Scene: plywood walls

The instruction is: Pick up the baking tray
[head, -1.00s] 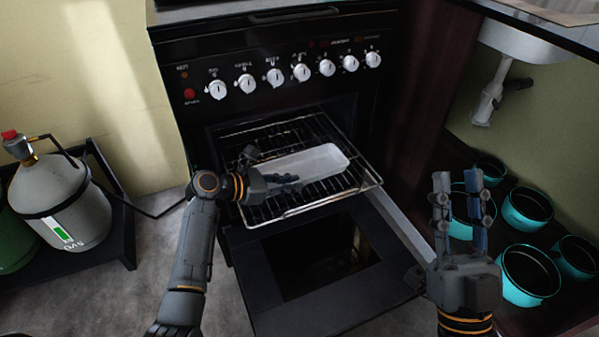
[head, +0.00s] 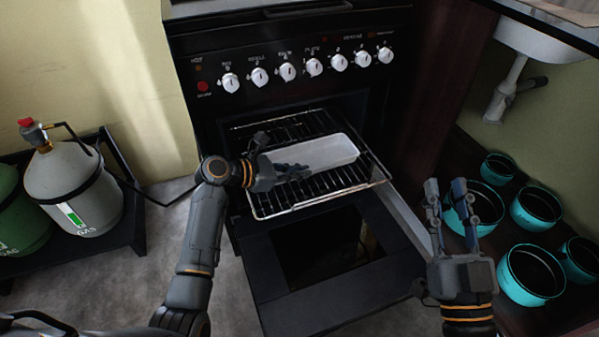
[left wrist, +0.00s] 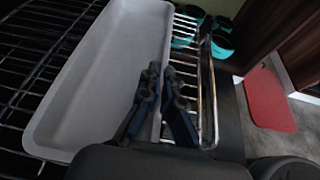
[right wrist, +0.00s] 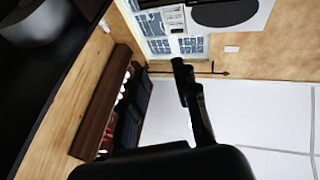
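The baking tray (head: 335,150) is a long, pale grey, shallow pan lying on the wire oven rack (head: 350,184). It fills much of the left wrist view (left wrist: 90,70). My right gripper (head: 448,200) is open and empty, fingers up, right of the oven door. The right wrist view shows only one finger clearly.
The oven door (head: 290,292) hangs open below the pulled-out rack. Several turquoise pots (head: 530,274) stand on the right, close to my right gripper. Gas bottles (head: 75,190) stand on the left. The stove's knobs (head: 287,71) are above the rack.

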